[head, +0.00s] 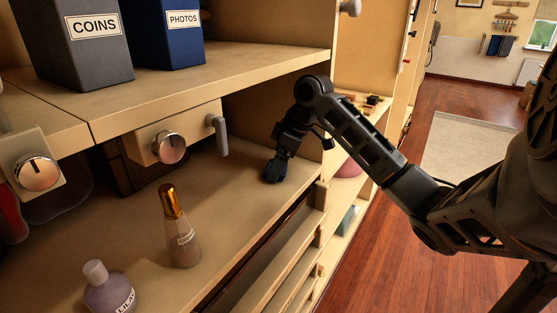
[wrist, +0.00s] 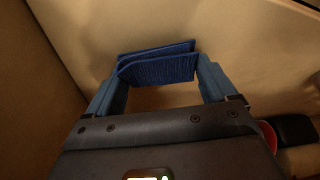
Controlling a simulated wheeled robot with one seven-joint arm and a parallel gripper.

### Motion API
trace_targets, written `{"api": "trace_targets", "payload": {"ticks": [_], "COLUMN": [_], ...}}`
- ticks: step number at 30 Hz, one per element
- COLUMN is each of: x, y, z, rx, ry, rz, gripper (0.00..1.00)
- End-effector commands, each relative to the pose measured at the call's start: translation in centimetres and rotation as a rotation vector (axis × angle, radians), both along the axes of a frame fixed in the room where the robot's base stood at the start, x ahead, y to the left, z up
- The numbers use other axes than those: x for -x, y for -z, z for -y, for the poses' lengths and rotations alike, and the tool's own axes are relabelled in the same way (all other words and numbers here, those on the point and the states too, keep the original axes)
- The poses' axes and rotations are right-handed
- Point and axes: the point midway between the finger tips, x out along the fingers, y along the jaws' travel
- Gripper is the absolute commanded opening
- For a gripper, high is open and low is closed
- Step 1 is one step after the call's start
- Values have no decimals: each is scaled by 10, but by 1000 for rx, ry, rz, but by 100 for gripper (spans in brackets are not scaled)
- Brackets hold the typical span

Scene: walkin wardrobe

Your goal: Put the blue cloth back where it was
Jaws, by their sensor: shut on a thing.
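The blue cloth (wrist: 158,64) is a folded, ribbed dark blue piece in the wrist view. My gripper (wrist: 155,82) has its two blue fingers at either end of the cloth and is shut on it. In the head view my gripper (head: 274,176) points down over the wooden shelf (head: 235,200), near its right end. The cloth cannot be told apart from the dark fingertips there. I cannot tell whether the cloth touches the shelf.
A perfume bottle with a gold cap (head: 180,235) and a lilac bottle (head: 108,288) stand on the shelf's front left. A knobbed unit (head: 175,140) hangs above. COINS (head: 88,45) and PHOTOS (head: 165,35) binders stand on the upper shelf. The middle shelf surface is clear.

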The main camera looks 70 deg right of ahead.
Motion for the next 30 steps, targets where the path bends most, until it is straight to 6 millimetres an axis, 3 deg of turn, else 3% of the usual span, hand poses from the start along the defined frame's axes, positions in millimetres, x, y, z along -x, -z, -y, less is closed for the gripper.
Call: {"api": "trace_targets", "payload": {"ticks": [25, 26, 30], "x": [1, 1, 1], "y": [20, 21, 23], "z": [-1, -1, -2], "rx": [-3, -3, -5], "ry": [-2, -2, -2], "rz": [-8, -9, -11], "gripper": [57, 86, 100]}}
